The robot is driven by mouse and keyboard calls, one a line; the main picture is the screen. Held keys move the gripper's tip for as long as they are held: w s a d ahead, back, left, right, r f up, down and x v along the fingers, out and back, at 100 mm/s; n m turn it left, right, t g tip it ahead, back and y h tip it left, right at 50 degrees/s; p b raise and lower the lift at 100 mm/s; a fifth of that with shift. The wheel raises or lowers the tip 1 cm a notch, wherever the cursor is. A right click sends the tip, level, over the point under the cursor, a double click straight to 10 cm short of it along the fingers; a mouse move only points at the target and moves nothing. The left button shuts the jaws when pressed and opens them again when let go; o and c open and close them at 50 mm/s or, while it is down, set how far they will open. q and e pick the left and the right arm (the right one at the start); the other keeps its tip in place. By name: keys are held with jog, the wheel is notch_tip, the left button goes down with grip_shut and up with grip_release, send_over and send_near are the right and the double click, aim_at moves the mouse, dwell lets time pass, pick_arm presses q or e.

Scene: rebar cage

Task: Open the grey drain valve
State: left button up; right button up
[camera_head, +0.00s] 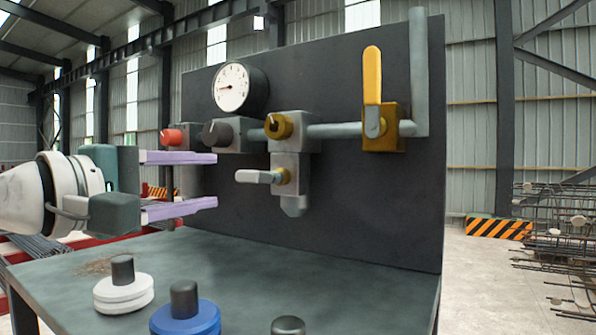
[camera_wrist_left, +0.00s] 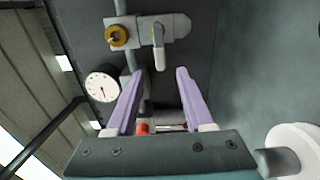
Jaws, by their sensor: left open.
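The grey drain valve's lever (camera_head: 258,177) sticks out level to the left from a brass-coloured hub on its grey body (camera_head: 292,178). The body hangs downward below a brass knob, so the lever lies across it. My left gripper (camera_head: 214,180) is open and empty, left of the lever, with one purple finger higher and one lower than it. In the left wrist view the lever (camera_wrist_left: 158,48) lies ahead of my open gripper (camera_wrist_left: 160,73), its free end in line with the gap between the fingertips. My right gripper is out of view.
A dark upright panel (camera_head: 380,205) carries a gauge (camera_head: 240,87), red knob (camera_head: 172,138), dark knob (camera_head: 212,134), brass knob (camera_head: 279,126) and yellow lever (camera_head: 372,78). White (camera_head: 123,293) and blue (camera_head: 186,317) weight-like discs stand on the bench (camera_head: 330,285) below.

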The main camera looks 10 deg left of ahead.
aim_at(249, 177)
pick_arm(q)
jog(key=p+x, duration=0.2)
jog(key=x, duration=0.4)
jog(key=shift+w+r, duration=0.1)
jog(key=shift+w, duration=0.05)
jog(key=shift+w+d+p, duration=0.25)
jog(key=shift+w+p, duration=0.1)
jog(key=shift+w, duration=0.3)
grip_shut()
